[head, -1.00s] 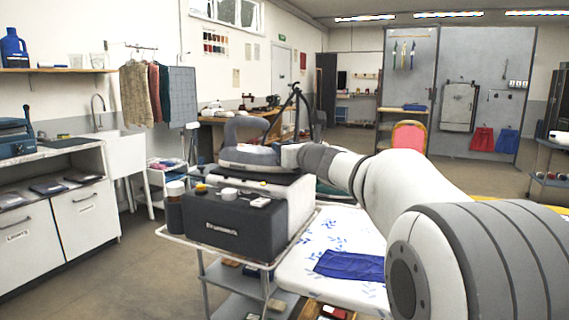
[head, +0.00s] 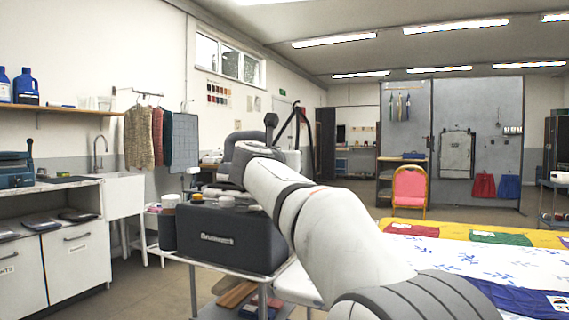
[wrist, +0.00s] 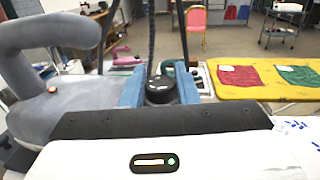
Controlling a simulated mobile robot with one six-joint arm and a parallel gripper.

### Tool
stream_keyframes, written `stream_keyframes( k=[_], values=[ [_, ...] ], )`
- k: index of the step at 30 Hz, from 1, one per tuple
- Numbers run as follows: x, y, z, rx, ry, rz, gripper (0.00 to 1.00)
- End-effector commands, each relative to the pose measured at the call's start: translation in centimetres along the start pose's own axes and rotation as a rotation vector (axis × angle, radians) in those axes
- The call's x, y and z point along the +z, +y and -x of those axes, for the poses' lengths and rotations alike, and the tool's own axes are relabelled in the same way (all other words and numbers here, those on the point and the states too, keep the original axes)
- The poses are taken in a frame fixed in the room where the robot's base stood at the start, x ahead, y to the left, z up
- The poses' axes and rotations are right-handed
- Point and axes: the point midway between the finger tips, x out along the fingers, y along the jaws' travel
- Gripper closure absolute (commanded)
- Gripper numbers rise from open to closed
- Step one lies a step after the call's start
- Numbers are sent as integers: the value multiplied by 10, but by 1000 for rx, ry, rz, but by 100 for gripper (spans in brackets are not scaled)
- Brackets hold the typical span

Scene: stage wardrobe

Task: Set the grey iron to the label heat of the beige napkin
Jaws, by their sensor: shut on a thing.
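The grey iron (wrist: 45,85) stands at the left of the wrist view, its thick looped handle uppermost. A small orange-red spot shows on its body. My gripper (wrist: 159,92) has its blue fingers closed on either side of a round black knob (wrist: 160,91), right of the handle. The knob's markings and setting cannot be read. In the head view, the iron's grey handle (head: 236,142) shows behind my arm, which hides my fingers and most of the iron. I cannot make out a beige napkin or its label in either view.
A dark grey case (head: 225,238) stands on a trolley, with small items on top. Red (head: 412,229), green (head: 500,238) and blue (head: 520,297) cloths lie at the right. A red chair (head: 409,190) stands behind. Floor shows between counter and trolley.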

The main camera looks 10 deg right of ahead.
Motion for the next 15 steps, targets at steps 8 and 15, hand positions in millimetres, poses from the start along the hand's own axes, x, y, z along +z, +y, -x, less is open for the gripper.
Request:
stream_keyframes(
  k=[8, 15],
  values=[
    [0, 1, 0, -95, 0, 1, 95],
    [0, 0, 0, -118, -1, 0, 95]
  ],
)
